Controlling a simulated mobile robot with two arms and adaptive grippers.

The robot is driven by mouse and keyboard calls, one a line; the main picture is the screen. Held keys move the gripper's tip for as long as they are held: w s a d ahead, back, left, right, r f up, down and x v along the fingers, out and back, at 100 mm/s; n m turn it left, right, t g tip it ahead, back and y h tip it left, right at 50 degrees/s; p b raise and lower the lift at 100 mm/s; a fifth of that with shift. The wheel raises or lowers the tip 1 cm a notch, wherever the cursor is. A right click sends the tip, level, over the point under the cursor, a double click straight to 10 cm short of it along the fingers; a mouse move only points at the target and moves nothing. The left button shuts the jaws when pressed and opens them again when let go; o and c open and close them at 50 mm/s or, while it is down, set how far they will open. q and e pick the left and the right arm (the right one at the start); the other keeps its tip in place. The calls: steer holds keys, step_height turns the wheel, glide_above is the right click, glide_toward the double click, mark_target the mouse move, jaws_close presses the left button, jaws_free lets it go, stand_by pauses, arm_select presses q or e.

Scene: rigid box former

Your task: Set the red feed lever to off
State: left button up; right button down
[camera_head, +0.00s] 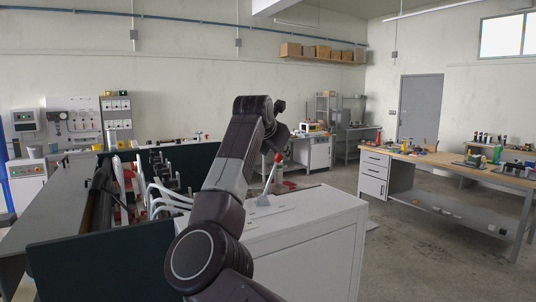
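The feed lever has a red knob (278,157) on a grey shaft that leans up to the right from a flat plate on top of the white machine cabinet (315,245). My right arm rises from the bottom middle and bends over at the top. Its dark gripper (277,139) is just above the red knob, partly hidden by my wrist. I cannot tell whether it touches the knob or whether its fingers are open or shut. My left gripper is not in view.
The box former's dark side panel (105,265) and pale curved hoses (168,198) lie left of the cabinet. A wooden-topped workbench (450,167) stands at the right. The floor between cabinet and bench is mostly clear. A control panel (27,168) stands far left.

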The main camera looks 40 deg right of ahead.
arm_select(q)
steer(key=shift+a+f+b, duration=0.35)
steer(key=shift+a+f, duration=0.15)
arm_select(e)
steer(key=shift+s+d+f+m+t+y, duration=0.15)
steer(key=shift+s+d+f+m+y, duration=0.1)
steer(key=shift+s+d+f+y, duration=0.25)
steer(key=shift+s+d+f+m+t+y, duration=0.15)
steer(key=shift+s+d+m+y, duration=0.1)
steer(key=shift+d, duration=0.3)
steer(key=shift+f, duration=0.1)
steer(key=c, duration=2)
jaws_free()
steer(key=shift+c, duration=0.2)
steer(key=shift+o, duration=1.2)
steer(key=shift+d, duration=0.2)
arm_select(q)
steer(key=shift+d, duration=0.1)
